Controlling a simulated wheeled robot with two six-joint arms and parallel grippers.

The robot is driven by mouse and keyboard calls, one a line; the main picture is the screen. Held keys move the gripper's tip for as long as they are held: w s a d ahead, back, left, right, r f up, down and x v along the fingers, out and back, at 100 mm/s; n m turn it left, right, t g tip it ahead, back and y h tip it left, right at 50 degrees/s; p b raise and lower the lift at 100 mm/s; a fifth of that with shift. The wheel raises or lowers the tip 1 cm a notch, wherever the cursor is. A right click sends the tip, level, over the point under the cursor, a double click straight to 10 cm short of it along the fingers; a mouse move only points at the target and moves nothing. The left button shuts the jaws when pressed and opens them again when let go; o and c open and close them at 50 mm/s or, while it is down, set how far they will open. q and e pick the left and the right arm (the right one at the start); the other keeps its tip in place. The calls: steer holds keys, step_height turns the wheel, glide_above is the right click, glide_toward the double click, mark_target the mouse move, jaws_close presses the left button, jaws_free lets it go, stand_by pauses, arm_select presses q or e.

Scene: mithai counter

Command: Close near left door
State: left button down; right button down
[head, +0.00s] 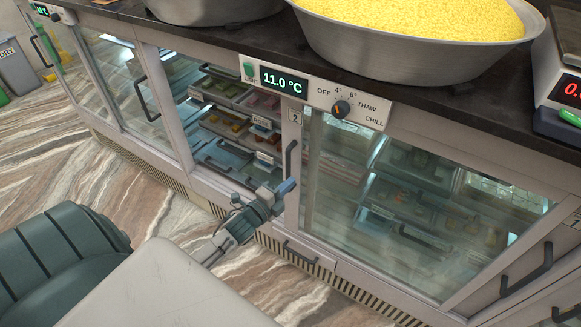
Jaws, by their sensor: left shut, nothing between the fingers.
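The glass-fronted counter has a door with a dark vertical handle (290,160) on its left edge, just below a small "2" label. Its tinted glass (400,210) spans the right part of the front. Left of that handle is a gap where trays of sweets (228,125) show clearly, so the front looks open there. My left gripper (286,187) is shut and empty, close to the lower end of the handle and left of it in the picture. I cannot tell whether it touches the handle or door frame. My right gripper is not in view.
Farther left is another glass door (110,80) with a handle (147,98). A control panel (315,95) reads 11.0 °C. A wide metal bowl of yellow sweets (410,45) and a scale (560,80) stand on the dark countertop. The patterned floor (90,180) is clear at left.

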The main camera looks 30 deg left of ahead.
mark_target(290, 168)
arm_select(q)
steer(key=w+p, duration=0.1)
steer(key=w, duration=0.1)
steer(key=w+p, duration=0.1)
steer(key=w, duration=0.1)
steer(key=w+p, duration=0.2)
steer(key=w, duration=0.1)
steer(key=shift+w+d+r, duration=0.1)
steer(key=shift+d+r, duration=0.15)
steer(key=shift+d, duration=0.1)
steer(key=a, duration=0.1)
steer(key=s+a+p, duration=0.1)
steer(key=a, duration=0.1)
steer(key=shift+a+f, duration=0.1)
steer(key=shift+f, duration=0.05)
steer(key=shift+s+a, duration=0.1)
steer(key=shift+a, duration=0.25)
steer(key=shift+f, duration=0.1)
